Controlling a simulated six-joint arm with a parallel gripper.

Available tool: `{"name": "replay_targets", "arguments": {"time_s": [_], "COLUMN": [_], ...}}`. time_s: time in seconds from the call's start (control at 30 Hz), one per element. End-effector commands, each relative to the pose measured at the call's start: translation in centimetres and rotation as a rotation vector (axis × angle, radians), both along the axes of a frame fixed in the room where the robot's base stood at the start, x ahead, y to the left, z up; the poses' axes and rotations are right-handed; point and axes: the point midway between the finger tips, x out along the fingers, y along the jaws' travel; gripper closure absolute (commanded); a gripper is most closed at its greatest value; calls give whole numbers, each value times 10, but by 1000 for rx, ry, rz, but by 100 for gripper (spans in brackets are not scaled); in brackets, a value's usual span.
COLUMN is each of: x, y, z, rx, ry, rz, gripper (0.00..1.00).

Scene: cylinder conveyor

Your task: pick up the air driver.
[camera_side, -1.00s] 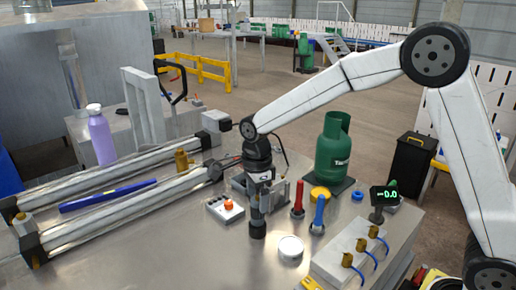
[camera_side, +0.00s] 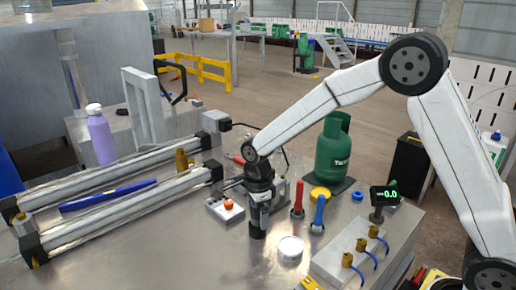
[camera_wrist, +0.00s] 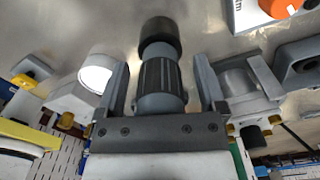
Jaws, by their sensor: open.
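A grey and black cylindrical tool with a ribbed grip, which looks like the air driver (camera_side: 258,224), stands upright on the metal table. In the wrist view the air driver (camera_wrist: 160,78) lies between my two fingers, its black end pointing away from the palm. My gripper (camera_wrist: 160,62) is open around it, with a visible gap on each side. In the side view my gripper (camera_side: 260,197) points down over the tool's upper part, which it partly hides.
A control box with an orange button (camera_side: 229,205) is close on the left. A white round container (camera_side: 290,247), red tool (camera_side: 298,198) and blue tool (camera_side: 319,213) stand close on the right. A green gas bottle (camera_side: 333,150) stands behind. Bare table lies in front.

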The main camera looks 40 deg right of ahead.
Motion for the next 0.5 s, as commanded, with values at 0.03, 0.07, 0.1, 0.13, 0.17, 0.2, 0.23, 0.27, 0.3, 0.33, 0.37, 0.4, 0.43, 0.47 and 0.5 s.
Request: {"name": "replay_targets", "arguments": {"time_s": [0.03,0.07,0.1,0.13,0.17,0.2,0.23,0.27,0.3,0.33,0.37,0.4,0.43,0.47,0.5], "x": [0,0,0,0,0,0,0,0,0,0,0,0,0,0,0], "y": [0,0,0,0,0,0,0,0,0,0,0,0,0,0,0], "z": [0,0,0,0,0,0,0,0,0,0,0,0,0,0,0], "rx": [0,0,0,0,0,0,0,0,0,0,0,0,0,0,0], "ry": [0,0,0,0,0,0,0,0,0,0,0,0,0,0,0], "rz": [0,0,0,0,0,0,0,0,0,0,0,0,0,0,0], "gripper": [11,11,11,11,11,11,14,24,37,46,56,68,78,87,100]}}
